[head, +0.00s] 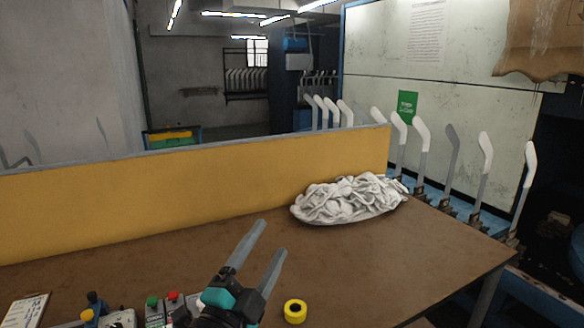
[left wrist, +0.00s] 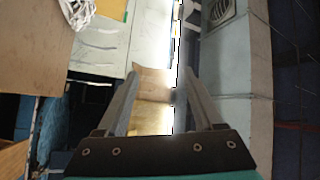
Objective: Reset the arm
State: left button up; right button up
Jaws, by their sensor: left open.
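My left gripper (head: 267,247) comes up from the bottom of the head view, over the brown table. Its two grey fingers are apart with nothing between them. In the left wrist view the same open fingers (left wrist: 157,88) point toward the wall and floor area beyond the table, with no object between them. The pile of white socks (head: 350,198) lies on the table to the right of the gripper and farther back, apart from it. My right gripper does not show in either view.
A yellow panel (head: 190,192) runs along the table's back. A yellow tape roll (head: 295,311) sits right of the gripper. A control box with buttons (head: 155,312) is at the front left. Several white sock boards (head: 423,140) stand in a row beyond the table's right edge.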

pick_arm(q)
jog(key=s+a+f+n+g+y, duration=0.35)
jog(key=a+f+n, duration=0.2)
jog(key=f, duration=0.25)
jog(key=s+a+f+n+g+y, duration=0.35)
jog(key=f+n+y, duration=0.2)
jog(key=f, duration=0.25)
jog(key=s+a+f+n+g+h, duration=0.1)
jog(key=s+f+n+g, duration=0.1)
jog(key=s+f+g, duration=0.6)
jog(key=s+a+f+n+g, duration=0.1)
jog(key=s+a+f+n, duration=0.2)
jog(key=s, duration=0.9)
notch_tip(320, 180, down, 23)
jog(key=d+g, duration=0.1)
jog(key=s+a+f+m+g, duration=0.1)
jog(key=s+a+f, duration=0.1)
jog(key=s+f, duration=1.1)
jog(key=s, duration=0.3)
jog(key=shift+a+f, duration=0.15)
jog(key=shift+a, duration=0.15)
